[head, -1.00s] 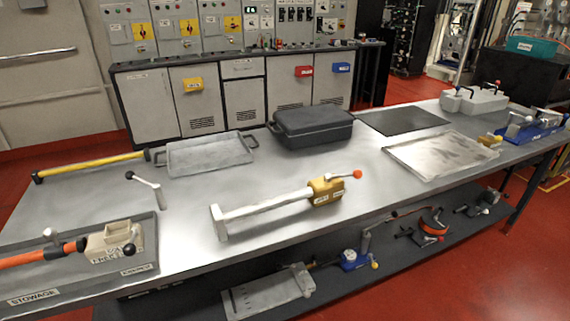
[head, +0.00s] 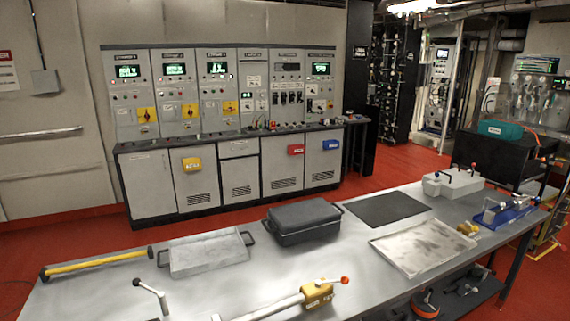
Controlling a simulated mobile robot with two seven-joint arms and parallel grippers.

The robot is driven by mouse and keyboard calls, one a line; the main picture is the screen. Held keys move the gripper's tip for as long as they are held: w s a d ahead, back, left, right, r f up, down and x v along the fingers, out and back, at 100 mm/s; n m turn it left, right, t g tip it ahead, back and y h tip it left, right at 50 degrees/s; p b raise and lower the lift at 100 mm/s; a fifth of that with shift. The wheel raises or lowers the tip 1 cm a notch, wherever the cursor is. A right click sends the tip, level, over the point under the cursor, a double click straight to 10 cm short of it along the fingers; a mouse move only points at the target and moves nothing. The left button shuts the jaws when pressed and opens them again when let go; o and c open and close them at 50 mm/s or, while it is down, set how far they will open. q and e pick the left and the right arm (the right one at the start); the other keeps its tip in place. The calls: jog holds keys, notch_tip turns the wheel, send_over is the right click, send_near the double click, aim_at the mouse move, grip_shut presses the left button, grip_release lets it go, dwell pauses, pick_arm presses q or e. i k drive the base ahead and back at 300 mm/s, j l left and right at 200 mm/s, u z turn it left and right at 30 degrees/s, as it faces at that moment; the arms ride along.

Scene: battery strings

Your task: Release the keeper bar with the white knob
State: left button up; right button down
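I cannot make out a keeper bar with a white knob in the head view. A lever with a black knob (head: 137,283) stands at the near left of the bench. A yellow-headed tool (head: 318,293) with a red-orange knob (head: 345,280) lies at the near edge, partly cut off by the frame. A pale grey block (head: 455,184) with small dark and red-tipped handles sits at the far right. Neither of my grippers is in view.
The grey bench (head: 300,255) carries a yellow bar (head: 98,265), a shallow tray (head: 207,255), a dark lidded case (head: 303,221), a black mat (head: 387,208), a metal tray (head: 424,246) and a blue fixture (head: 505,212). Control cabinets (head: 222,95) stand behind, across red floor (head: 60,231).

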aim_at(502, 204)
jog(key=z, duration=1.45)
jog(key=i+l+z, duration=0.15)
jog(key=i+z, duration=0.15)
jog(key=i, duration=0.3)
jog(key=i+l+z, duration=0.1)
jog(key=i, duration=0.7)
jog(key=i+l+z, duration=0.1)
jog(key=i, duration=0.7)
jog(key=i+u, duration=0.45)
jog(key=i+l+u, duration=0.2)
jog(key=u, duration=0.25)
jog(key=i+l+u, duration=0.3)
jog(key=u, duration=0.15)
jog(key=i+l+u, duration=0.25)
jog(key=l+u, duration=0.2)
jog(key=i+l+u, duration=0.15)
jog(key=l+u, duration=0.25)
